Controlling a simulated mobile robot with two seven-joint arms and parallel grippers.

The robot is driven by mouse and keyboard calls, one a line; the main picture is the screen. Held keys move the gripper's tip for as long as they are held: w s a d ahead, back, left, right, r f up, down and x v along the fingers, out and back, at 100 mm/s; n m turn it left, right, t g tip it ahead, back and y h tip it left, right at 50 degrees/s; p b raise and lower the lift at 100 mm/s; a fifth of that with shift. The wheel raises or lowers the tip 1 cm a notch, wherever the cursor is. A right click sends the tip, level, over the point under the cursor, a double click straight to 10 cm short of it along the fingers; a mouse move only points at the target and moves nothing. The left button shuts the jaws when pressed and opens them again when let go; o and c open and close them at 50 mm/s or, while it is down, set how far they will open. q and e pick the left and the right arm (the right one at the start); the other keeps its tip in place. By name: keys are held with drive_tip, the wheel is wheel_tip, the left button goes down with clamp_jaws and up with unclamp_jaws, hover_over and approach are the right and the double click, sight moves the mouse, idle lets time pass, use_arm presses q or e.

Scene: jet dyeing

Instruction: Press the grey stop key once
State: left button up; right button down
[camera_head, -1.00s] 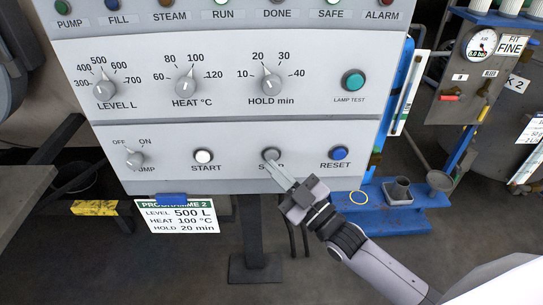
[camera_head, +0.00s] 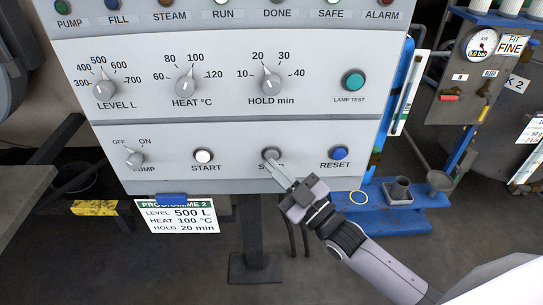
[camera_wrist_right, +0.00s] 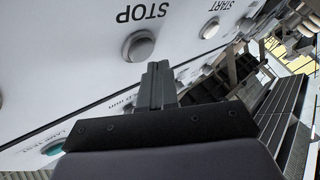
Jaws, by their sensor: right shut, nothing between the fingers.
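The grey stop key (camera_head: 271,154) is on the lower part of the control panel (camera_head: 235,182), between the white start key (camera_head: 204,156) and the blue reset key (camera_head: 339,153). My right gripper (camera_head: 274,168) is shut and empty, with its tips at the lower edge of the stop key and partly over the STOP label. In the right wrist view the stop key (camera_wrist_right: 138,46) shows uncovered, just past the fingertips (camera_wrist_right: 158,68). I cannot tell whether the tips touch it. My left gripper is not in view.
Dials for level, heat and hold sit above the keys, with a green lamp test button (camera_head: 353,80) at their right. A programme card (camera_head: 178,215) hangs below the panel. A blue stand (camera_head: 375,205) with small containers is at the right.

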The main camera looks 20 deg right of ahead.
drive_tip(key=shift+w+d, duration=0.1)
drive_tip(key=shift+w, duration=0.2)
drive_tip(key=shift+w+d, duration=0.15)
drive_tip(key=shift+w, duration=0.3)
idle(0.6)
idle(0.3)
drive_tip(key=shift+s+a+p, duration=0.25)
drive_tip(key=shift+s+p, duration=0.05)
drive_tip(key=shift+s, duration=0.55)
drive_tip(key=s+p, duration=0.1)
drive_tip(key=s, duration=0.1)
drive_tip(key=s+a+p, duration=0.1)
drive_tip(key=s, duration=0.2)
drive_tip(key=shift+a, duration=0.2)
drive_tip(key=shift+w, duration=0.1)
idle(0.4)
